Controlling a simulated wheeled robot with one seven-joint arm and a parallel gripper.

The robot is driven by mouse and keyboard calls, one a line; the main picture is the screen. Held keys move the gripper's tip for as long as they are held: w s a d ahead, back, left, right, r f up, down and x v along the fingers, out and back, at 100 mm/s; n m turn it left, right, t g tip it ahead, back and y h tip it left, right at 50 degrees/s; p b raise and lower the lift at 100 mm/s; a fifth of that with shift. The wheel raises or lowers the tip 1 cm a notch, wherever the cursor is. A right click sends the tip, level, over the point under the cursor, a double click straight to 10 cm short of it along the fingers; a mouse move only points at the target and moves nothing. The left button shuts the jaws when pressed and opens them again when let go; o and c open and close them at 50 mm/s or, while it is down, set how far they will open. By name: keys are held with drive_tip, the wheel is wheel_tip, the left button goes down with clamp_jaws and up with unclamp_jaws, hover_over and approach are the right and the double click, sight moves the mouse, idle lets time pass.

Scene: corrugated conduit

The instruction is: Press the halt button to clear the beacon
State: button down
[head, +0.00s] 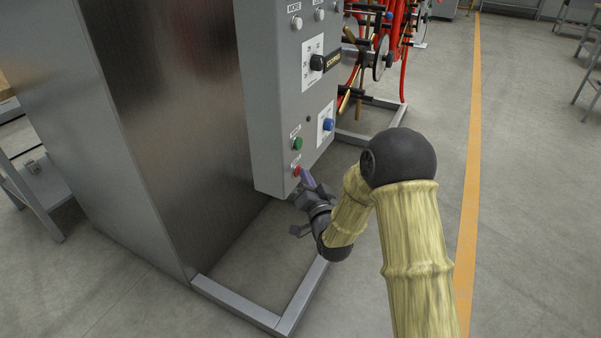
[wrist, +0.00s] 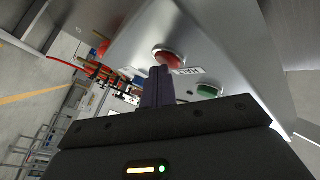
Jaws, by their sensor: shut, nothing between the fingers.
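The red button (head: 297,170) sits lowest on the front of the grey control box (head: 275,100), below a green button (head: 298,143). I cannot make out a beacon.
A blue button (head: 328,125), a rotary switch (head: 318,62) and white buttons (head: 296,22) are on the same box. A metal cabinet (head: 160,120) stands behind it on a floor frame (head: 235,305). Red hoses (head: 405,55) are beyond.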

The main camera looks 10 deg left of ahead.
drive_tip(key=shift+s+d, duration=0.35)
drive_tip(key=shift+d, duration=0.45)
drive_tip(key=shift+s+d+b, duration=0.3)
drive_tip(key=shift+d, duration=0.5)
drive_tip(key=shift+s+d+b, duration=0.25)
drive_tip(key=shift+d, duration=0.5)
drive_tip(key=shift+s+d+b, duration=0.3)
drive_tip(key=shift+d, duration=0.5)
